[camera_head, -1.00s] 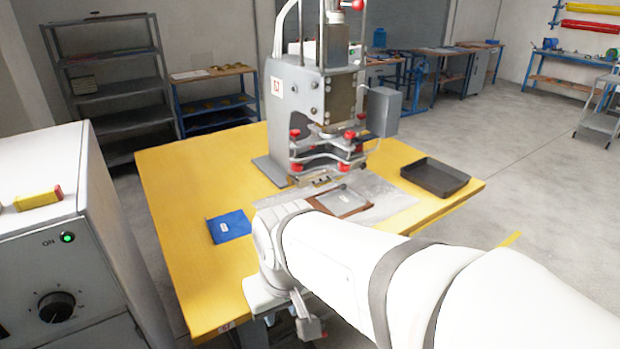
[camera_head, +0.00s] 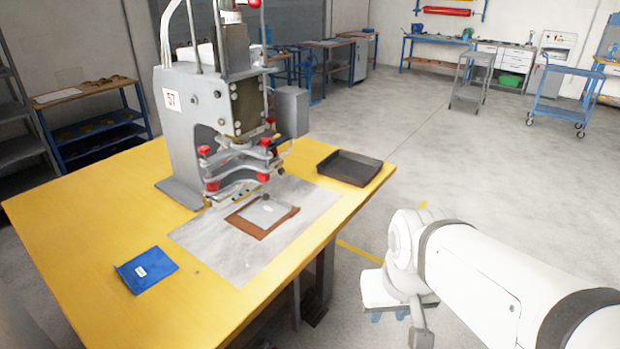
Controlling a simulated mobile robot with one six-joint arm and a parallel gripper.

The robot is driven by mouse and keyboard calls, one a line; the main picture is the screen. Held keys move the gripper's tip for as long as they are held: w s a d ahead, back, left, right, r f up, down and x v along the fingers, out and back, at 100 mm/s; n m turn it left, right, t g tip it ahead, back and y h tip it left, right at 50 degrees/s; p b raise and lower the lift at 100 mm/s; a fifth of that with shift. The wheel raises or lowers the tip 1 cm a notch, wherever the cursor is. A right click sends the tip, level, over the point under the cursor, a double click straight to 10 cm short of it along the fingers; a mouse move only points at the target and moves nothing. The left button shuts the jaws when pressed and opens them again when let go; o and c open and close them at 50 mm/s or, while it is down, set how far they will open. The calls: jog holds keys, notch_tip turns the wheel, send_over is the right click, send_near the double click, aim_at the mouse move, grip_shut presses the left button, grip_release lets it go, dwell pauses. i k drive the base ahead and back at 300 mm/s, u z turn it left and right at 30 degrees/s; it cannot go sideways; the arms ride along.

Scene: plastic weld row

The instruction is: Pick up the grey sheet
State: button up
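The grey sheet (camera_head: 263,211) is small and flat with a pale label. It lies on top of a brown sheet (camera_head: 246,227), which rests on a wide pale-grey plate (camera_head: 205,252) in front of the press. A dark rod end of the press is close above the grey sheet's far part. My gripper (camera_head: 389,315) is at the lower right, beyond the table's right edge and well apart from the sheet. Its bluish fingertips show only partly below the white wrist, so its opening is unclear.
The grey press (camera_head: 195,125) with red knobs stands at the back of the yellow table (camera_head: 75,225). A dark empty tray (camera_head: 349,167) sits at the right corner. A blue sheet (camera_head: 148,270) with a white label lies at front left. The floor on the right is open.

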aim_at(265, 214)
jog(key=u, duration=0.05)
jog(key=i, duration=1)
jog(key=z, duration=0.1)
